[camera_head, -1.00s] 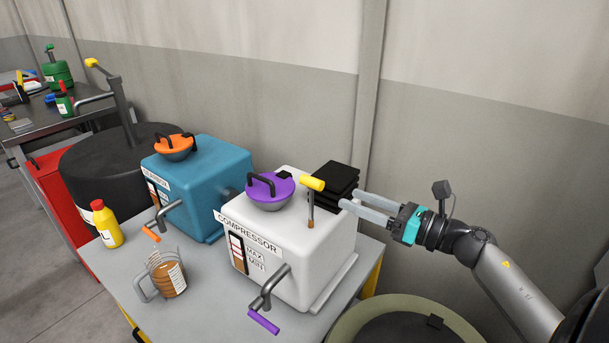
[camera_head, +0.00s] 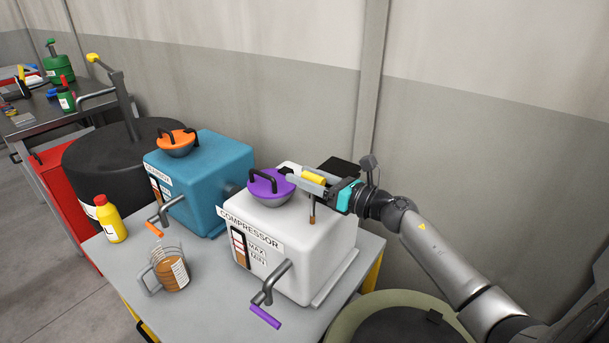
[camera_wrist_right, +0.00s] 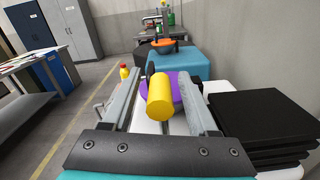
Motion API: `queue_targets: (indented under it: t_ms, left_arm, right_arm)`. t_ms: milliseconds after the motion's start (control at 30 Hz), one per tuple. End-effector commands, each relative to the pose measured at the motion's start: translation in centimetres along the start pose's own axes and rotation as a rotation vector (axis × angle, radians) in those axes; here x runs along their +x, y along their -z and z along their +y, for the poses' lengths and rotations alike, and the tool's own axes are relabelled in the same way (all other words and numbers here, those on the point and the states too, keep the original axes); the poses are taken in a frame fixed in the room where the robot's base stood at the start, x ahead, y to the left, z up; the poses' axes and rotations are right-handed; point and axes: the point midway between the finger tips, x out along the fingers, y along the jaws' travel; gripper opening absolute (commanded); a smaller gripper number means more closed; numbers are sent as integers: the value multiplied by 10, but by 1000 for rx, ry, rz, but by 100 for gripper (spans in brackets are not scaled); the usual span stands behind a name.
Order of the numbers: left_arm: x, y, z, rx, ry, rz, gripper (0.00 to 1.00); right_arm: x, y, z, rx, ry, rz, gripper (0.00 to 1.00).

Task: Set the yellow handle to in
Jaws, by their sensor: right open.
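The yellow handle (camera_head: 313,177) is a short cylinder on a thin stem on top of the white compressor (camera_head: 285,255). My right gripper (camera_head: 306,180) is open, with its two fingers on either side of the yellow handle. In the right wrist view the yellow handle (camera_wrist_right: 161,102) lies between the two spread fingers (camera_wrist_right: 160,95), with a gap visible on its left. I cannot tell whether the right finger touches it. My left gripper is not in view.
A purple lid (camera_head: 268,186) with a black grip sits on the compressor beside the handle. Black stacked pads (camera_wrist_right: 262,125) lie to the right. A blue machine (camera_head: 205,180), a jug (camera_head: 172,270) and a yellow bottle (camera_head: 110,220) share the table.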

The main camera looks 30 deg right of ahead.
Motion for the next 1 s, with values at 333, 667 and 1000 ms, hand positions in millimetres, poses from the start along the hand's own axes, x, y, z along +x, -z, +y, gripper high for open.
queue_targets:
  t_ms: [333, 667, 1000]
  left_arm:
    - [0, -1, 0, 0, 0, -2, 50]
    - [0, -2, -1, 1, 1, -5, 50]
    - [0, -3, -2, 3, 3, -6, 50]
  right_arm:
    - [4, 0, 0, 0, 0, 0, 59]
    - [4, 0, 0, 0, 0, 0, 26]
    - [4, 0, 0, -1, 0, 0, 0]
